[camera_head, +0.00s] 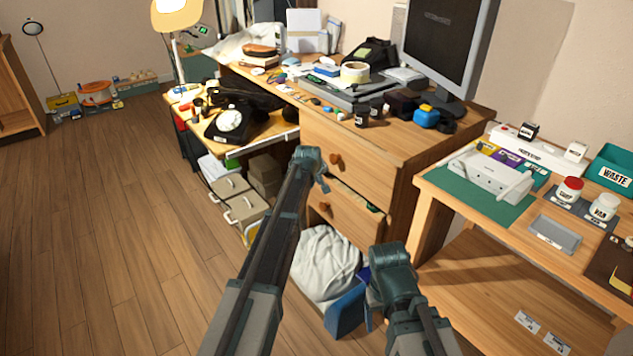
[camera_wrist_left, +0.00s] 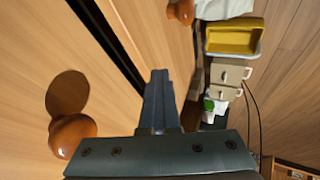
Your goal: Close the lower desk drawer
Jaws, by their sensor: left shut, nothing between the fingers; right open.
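The lower desk drawer (camera_head: 345,222) is pulled out a little in the head view, with a strip of its inside showing above its front. Its round wooden knob (camera_head: 325,209) faces me. The upper drawer (camera_head: 358,160) above it looks closed. My left gripper (camera_head: 322,184) is in front of the drawers, near the lower drawer's upper left part. In the left wrist view, its fingers (camera_wrist_left: 158,92) are shut and empty beside wooden drawer fronts with two knobs; contact is unclear. My right gripper (camera_head: 388,272) is open, low and right of the drawers; its fingertips are mostly hidden.
A white bag (camera_head: 325,262) and a blue bin (camera_head: 347,308) stand on the floor below the drawers. A side table (camera_head: 440,198) stands to the right. Storage boxes (camera_head: 243,207) sit under the desk's left part. The floor at left is clear.

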